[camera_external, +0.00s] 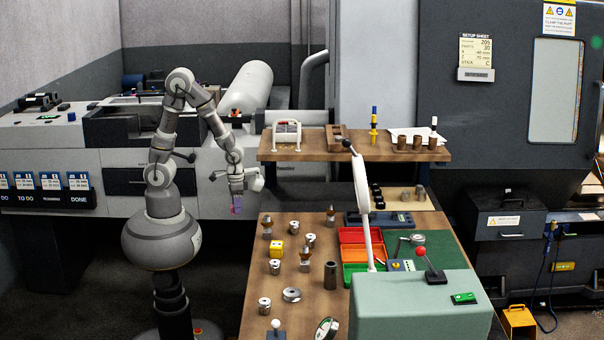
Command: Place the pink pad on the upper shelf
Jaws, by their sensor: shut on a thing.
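My gripper (237,194) points down and is shut on the pink pad (237,207), which looks small and pinkish-purple between the fingertips. My gripper and the pad hang in the air left of the wooden table, lower than the upper shelf. The upper shelf (355,152) is a wooden board across the back of the table. The fingers hide part of the pad.
On the upper shelf stand a white rack (287,134), a wooden block (336,136), a blue-and-yellow tool (374,125) and several brown cylinders. A lamp arm (361,205) rises in front of the shelf.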

